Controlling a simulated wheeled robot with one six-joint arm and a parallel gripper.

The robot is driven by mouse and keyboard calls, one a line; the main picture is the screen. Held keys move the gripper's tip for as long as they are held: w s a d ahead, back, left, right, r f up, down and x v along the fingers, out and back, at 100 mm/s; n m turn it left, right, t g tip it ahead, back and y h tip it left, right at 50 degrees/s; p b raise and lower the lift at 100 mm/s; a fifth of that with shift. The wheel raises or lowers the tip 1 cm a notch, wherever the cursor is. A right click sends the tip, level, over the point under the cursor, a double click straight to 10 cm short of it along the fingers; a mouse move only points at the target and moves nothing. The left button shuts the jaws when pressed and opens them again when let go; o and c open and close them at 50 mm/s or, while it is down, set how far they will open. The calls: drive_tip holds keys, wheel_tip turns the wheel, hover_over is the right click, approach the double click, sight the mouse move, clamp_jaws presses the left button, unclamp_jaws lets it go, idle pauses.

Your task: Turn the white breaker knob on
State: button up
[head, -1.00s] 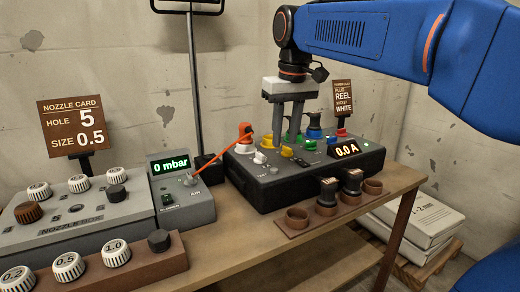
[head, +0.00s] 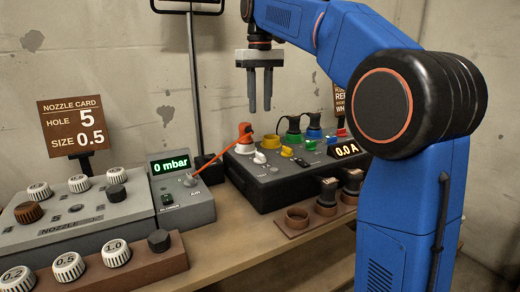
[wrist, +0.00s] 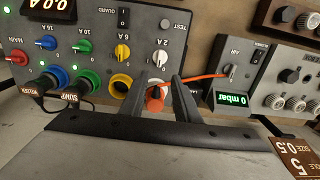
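The white breaker knob (head: 259,157) is on the sloping front of the black breaker box (head: 262,190), by its left end. In the wrist view the white knob (wrist: 160,57) shows below the "2 A" label, just beyond my fingertips. My gripper (head: 260,108) hangs above and behind the box's left part, fingers pointing down, apart and empty. In the wrist view my gripper's fingers (wrist: 158,88) frame an orange plug (wrist: 154,98), which sits lower down, under the white knob. I see no contact with the knob.
An orange cable (head: 211,165) runs from the plug to the air unit (head: 183,193), whose display reads 0 mbar. Yellow (wrist: 121,84), green and blue knobs line the box beside the white one. Brown cups (head: 297,217) stand in front. The display on the box reads 0.0 A.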

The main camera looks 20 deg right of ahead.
sight(260, 153)
wheel_tip(260, 153, down, 15)
drive_tip(key=shift+r, duration=0.1)
idle(0.4)
clamp_jaws()
